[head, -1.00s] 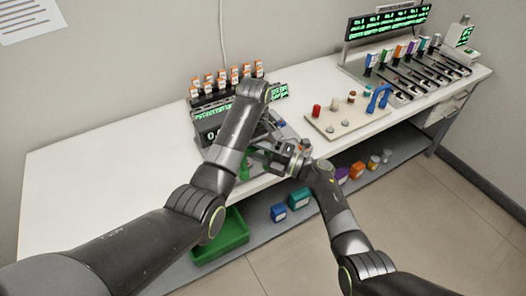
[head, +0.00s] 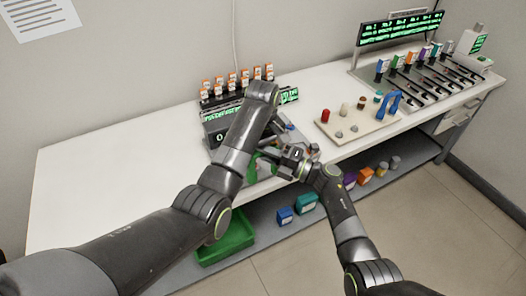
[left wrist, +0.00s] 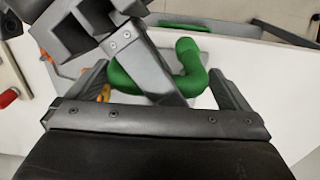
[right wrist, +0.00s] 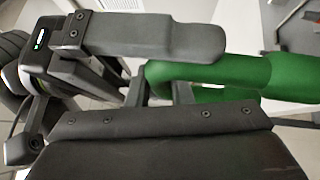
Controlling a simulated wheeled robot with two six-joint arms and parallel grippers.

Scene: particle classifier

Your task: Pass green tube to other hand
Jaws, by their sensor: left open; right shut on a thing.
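The green tube shows in the left wrist view (left wrist: 192,68) as a thick curved piece, and large in the right wrist view (right wrist: 235,72). In the head view only a small green part shows beside the grippers. My right gripper (head: 284,159) is shut on the green tube; its dark finger crosses in front of the tube in the left wrist view. My left gripper (head: 264,150) is open, partly hidden by its own arm. In the left wrist view its fingers stand on either side of part of the tube. I cannot tell whether they touch it.
The white table (head: 90,190) is clear at the left. Behind the grippers stands a rack of orange-capped vials (head: 236,83). A beige board (head: 357,122) with small parts and a blue curved tube (head: 389,104) lies right. A green bin (head: 226,243) sits on the lower shelf.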

